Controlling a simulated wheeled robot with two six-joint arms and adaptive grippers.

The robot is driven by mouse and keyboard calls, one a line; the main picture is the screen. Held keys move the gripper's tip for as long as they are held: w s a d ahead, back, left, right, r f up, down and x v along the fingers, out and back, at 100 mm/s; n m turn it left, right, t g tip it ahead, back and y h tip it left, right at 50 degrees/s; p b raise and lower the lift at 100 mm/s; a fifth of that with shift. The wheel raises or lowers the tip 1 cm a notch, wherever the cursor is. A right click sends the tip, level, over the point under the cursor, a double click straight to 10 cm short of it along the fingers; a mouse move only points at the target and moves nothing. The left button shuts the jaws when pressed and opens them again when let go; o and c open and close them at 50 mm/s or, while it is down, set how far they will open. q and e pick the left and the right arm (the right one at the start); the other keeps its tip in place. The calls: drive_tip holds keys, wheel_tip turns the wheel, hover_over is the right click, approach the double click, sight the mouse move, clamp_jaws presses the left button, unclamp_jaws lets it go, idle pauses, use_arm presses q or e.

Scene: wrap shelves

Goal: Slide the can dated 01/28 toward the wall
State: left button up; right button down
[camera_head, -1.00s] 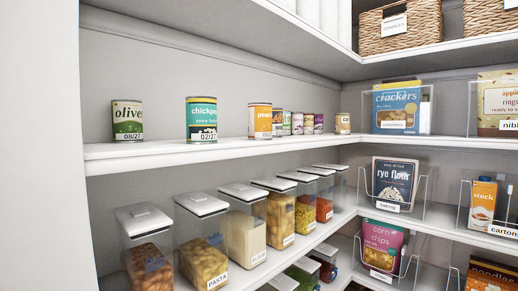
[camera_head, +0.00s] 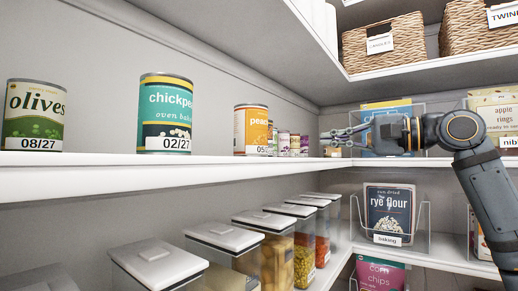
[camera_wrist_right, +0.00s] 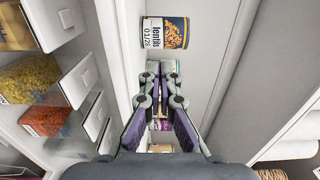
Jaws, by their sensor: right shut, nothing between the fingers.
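The can dated 01/28 (camera_wrist_right: 164,33) has a navy and yellow lentil label and shows at the top of the right wrist view, on the white shelf beside the back wall. I cannot pick it out for sure among the small cans in the head view. My right gripper (camera_head: 329,138) reaches in from the right over the shelf in the head view. Its fingers are shut and empty. In the right wrist view the gripper (camera_wrist_right: 163,70) has its tips just below the can in the picture, seemingly apart from it. My left gripper is out of view.
Olives (camera_head: 35,115), chickpea (camera_head: 166,114) and peach (camera_head: 251,130) cans stand along the same shelf. Smaller cans (camera_head: 293,144) stand farther along. A crackers box (camera_head: 386,108) is behind my right gripper. Lidded containers (camera_head: 236,238) fill the shelf below.

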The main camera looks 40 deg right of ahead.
drive_tip(key=p, duration=0.7)
approach(270, 142)
drive_tip(key=x, duration=0.5)
drive_tip(key=shift+w+r, duration=0.2)
drive_tip(key=shift+r, duration=0.1)
drive_tip(key=shift+w+a+p, duration=0.1)
drive_tip(key=shift+w+p, duration=0.2)
drive_tip(key=shift+w, duration=0.05)
drive_tip(key=shift+w+a+f, duration=0.1)
drive_tip(key=shift+w+f, duration=0.15)
drive_tip(key=shift+w, duration=0.2)
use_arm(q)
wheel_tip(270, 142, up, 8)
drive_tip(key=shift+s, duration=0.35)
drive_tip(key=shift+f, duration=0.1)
use_arm(e)
drive_tip(key=shift+s, duration=0.1)
